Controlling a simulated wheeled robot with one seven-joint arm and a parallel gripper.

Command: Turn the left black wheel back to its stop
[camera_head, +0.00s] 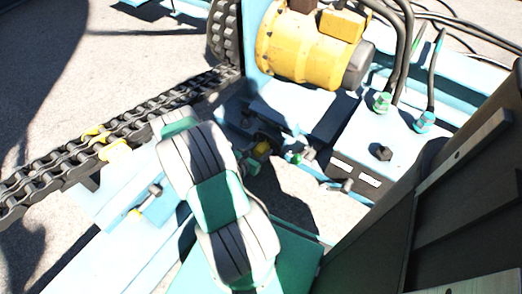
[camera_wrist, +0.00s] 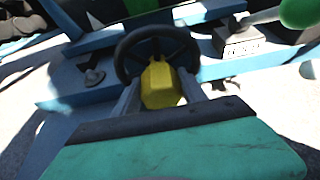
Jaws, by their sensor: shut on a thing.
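The black wheel (camera_wrist: 157,32) shows in the wrist view as a dark ring at the upper middle, with a yellow part (camera_wrist: 160,87) in front of its centre. My gripper (camera_wrist: 158,78) reaches up to the wheel from below, one grey finger on each side of the yellow part. It is shut on the wheel; the exact contact at the fingertips is hard to see. In the head view my arm runs down to the light-blue machine, and the wheel is mostly hidden in shadow behind it. A small yellow part (camera_head: 262,147) shows there beside my wrist.
A lever with a green knob (camera_wrist: 300,12) stands right of the wheel. A yellow motor (camera_head: 300,48) is above in the head view. A chain (camera_head: 130,122) runs at left. Hoses with green (camera_head: 382,101) and blue (camera_head: 424,121) fittings rise at right.

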